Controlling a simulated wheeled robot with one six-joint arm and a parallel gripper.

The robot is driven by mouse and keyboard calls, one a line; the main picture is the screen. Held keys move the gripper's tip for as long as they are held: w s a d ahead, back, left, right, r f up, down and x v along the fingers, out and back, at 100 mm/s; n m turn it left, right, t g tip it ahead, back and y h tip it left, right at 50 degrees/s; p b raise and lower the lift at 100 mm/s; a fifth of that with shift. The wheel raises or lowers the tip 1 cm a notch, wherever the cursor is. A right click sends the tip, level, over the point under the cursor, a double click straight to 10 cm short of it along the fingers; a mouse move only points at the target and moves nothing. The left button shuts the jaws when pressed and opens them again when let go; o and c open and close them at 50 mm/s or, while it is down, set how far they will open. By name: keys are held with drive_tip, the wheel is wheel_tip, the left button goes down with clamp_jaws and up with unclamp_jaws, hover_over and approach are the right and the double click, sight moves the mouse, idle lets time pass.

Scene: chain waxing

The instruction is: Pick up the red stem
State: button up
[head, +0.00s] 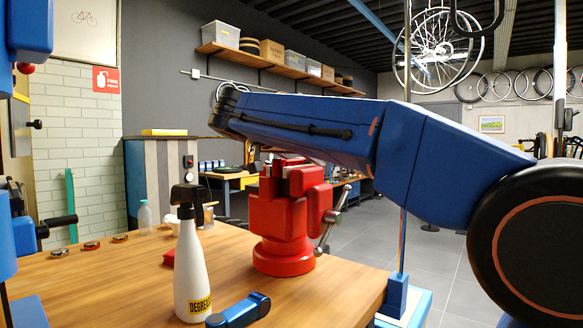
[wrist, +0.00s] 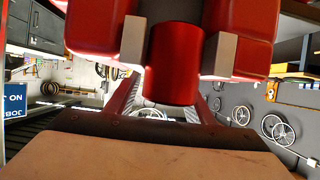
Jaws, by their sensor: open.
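The red stem (wrist: 172,65) shows in the wrist view as a short red cylinder between the two pale jaw plates of a red bench vise (wrist: 240,38). My gripper (wrist: 166,97) is open, its two fingers apart near the lower end of the cylinder, with nothing held. I cannot tell whether the fingers touch it. In the head view the red vise (head: 283,215) stands on the workbench, and my blue arm reaches across above it. My gripper and the stem cannot be made out clearly there.
A white degreaser spray bottle (head: 192,265) stands on the wooden workbench (head: 130,285), left of the vise. A clear bottle (head: 144,217) is farther back. A blue piece (head: 240,312) lies at the front edge. The vise's metal handle (head: 332,218) sticks out right.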

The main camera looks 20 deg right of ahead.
clamp_jaws()
